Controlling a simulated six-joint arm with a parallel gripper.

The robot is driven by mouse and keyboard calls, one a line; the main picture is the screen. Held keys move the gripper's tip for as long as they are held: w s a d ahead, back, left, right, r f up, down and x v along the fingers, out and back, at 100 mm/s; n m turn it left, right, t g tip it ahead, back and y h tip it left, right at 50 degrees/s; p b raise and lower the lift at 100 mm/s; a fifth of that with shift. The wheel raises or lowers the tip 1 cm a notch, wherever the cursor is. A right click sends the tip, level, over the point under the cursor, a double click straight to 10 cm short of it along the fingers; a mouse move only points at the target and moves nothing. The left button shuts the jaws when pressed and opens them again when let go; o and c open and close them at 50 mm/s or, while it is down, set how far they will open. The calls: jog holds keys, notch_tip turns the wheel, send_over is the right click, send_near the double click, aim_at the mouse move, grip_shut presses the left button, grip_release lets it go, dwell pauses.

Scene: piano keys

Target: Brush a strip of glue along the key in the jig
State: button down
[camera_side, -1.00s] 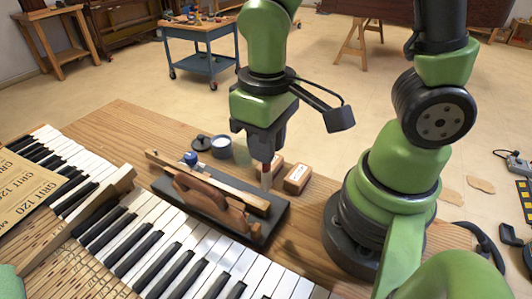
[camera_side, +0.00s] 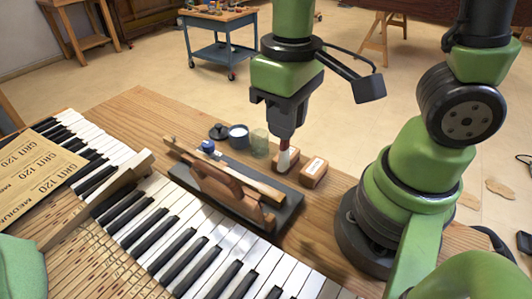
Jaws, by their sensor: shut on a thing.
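My gripper (camera_side: 284,128) points down, shut on a brush with a dark red upper part (camera_side: 284,144) and a pale lower end. The brush is upright beyond the right end of the jig; I cannot tell whether its tip touches anything. The jig (camera_side: 291,205) is a dark flat base with wooden parts on it. A long light wooden key (camera_side: 236,171) lies along it, partly hidden by a brown curved wooden piece (camera_side: 222,186) in front. I cannot make out any glue on the key.
A small wooden block with a white label (camera_side: 313,173) stands right of the brush. Piano keys (camera_side: 180,245) fill the front. Sandpaper sheets (camera_side: 45,168) lie at left.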

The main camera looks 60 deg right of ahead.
aim_at(284, 161)
jog(key=shift+f, duration=0.2)
jog(key=shift+f, duration=3.15)
jog(key=shift+w+f, duration=0.35)
jog(key=shift+f, duration=0.3)
jog(key=shift+w+f, duration=0.15)
jog(key=shift+w, duration=6.65)
jog(key=shift+s, duration=7.1)
jog(key=shift+r, duration=4.15)
